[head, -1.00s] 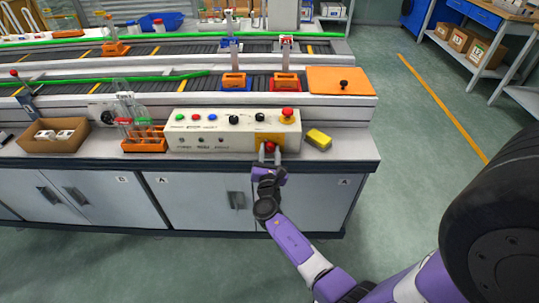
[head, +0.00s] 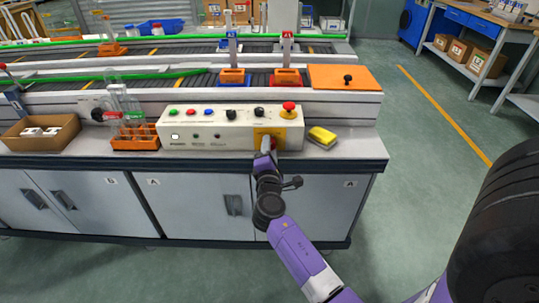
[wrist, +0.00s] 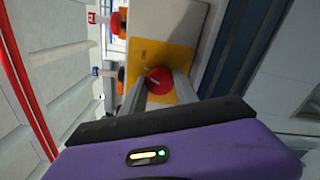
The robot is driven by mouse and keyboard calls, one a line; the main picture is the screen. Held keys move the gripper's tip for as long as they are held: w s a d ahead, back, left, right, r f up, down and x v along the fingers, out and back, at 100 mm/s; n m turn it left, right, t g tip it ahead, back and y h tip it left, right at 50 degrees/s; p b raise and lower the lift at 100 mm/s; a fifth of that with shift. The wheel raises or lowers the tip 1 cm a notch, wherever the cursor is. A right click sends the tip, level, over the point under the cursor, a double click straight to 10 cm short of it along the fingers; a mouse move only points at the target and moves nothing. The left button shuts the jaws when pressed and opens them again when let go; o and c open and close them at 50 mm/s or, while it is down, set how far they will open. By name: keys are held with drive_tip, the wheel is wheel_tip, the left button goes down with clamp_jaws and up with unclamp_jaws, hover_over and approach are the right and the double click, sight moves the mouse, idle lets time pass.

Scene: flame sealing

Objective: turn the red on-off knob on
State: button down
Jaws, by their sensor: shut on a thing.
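The red on-off knob (wrist: 158,81) sits on a yellow plate (wrist: 165,58) at the front right of the white control box. In the wrist view the two fingers of my gripper (wrist: 159,88) stand on either side of the knob, closed against it. In the head view my gripper (head: 267,147) reaches the yellow plate (head: 263,133) from the front, and the knob (head: 274,142) is mostly hidden behind it. The white control box (head: 200,141) stands on the bench edge. A small indicator window (head: 175,136) at its left front looks lit white.
A red mushroom button (head: 289,107) is on top of the box, just above the knob. A yellow sponge (head: 321,137) lies to its right. An orange rack (head: 136,140) and a brown box (head: 40,135) stand to the left.

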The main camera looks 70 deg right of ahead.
drive_tip(key=shift+f+m+b, duration=0.1)
drive_tip(key=shift+m+b, duration=1.7)
drive_tip(key=shift+m, duration=0.5)
drive_tip(key=c, duration=0.9)
unclamp_jaws()
drive_tip(key=v, duration=0.7)
drive_tip(key=shift+s+a, duration=0.15)
drive_tip(key=shift+a, duration=0.25)
